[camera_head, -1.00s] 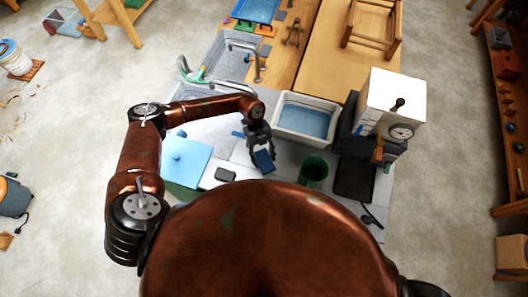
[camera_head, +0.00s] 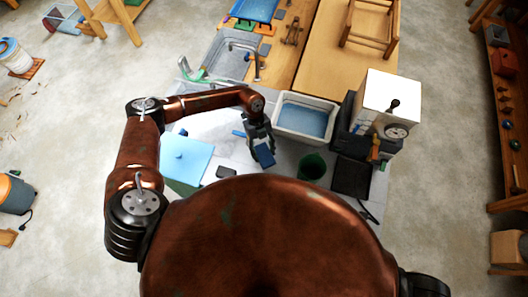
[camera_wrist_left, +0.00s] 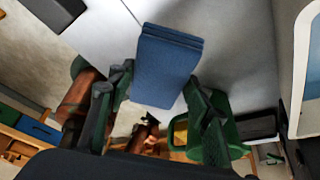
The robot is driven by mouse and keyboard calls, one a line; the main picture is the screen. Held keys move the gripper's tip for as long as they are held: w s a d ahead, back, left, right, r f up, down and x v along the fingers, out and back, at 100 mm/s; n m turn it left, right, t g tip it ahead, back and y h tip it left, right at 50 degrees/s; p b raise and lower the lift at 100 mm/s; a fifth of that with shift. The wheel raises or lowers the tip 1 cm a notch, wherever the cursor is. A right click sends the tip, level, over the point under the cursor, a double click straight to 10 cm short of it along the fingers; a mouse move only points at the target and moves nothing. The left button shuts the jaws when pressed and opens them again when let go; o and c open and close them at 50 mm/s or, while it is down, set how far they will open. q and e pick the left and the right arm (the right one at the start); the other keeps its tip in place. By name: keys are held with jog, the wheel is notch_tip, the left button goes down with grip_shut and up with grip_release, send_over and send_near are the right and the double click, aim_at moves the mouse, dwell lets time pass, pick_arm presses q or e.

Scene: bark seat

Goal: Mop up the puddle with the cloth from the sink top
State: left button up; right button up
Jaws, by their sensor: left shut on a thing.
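My left gripper (camera_head: 261,147) is shut on a folded blue cloth (camera_head: 265,157), above the grey sink top (camera_head: 285,157) and left of a green cup. In the left wrist view the cloth (camera_wrist_left: 168,62) is between the two dark green fingers (camera_wrist_left: 160,88), sticking out beyond them. A bright whitish patch (camera_head: 207,130) lies on the top left of the gripper; I cannot tell whether it is the puddle or glare. My right gripper is not in view.
A white basin with blue inside (camera_head: 304,120) stands right behind the gripper. The green cup (camera_head: 312,167), a black tray (camera_head: 352,176) and a white-topped machine (camera_head: 391,97) stand to the right. A light blue board (camera_head: 187,160) and a faucet (camera_head: 257,65) are left and behind.

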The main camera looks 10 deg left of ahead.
pick_arm(q)
jog(key=shift+r+p, duration=2.75)
jog(key=shift+r, duration=1)
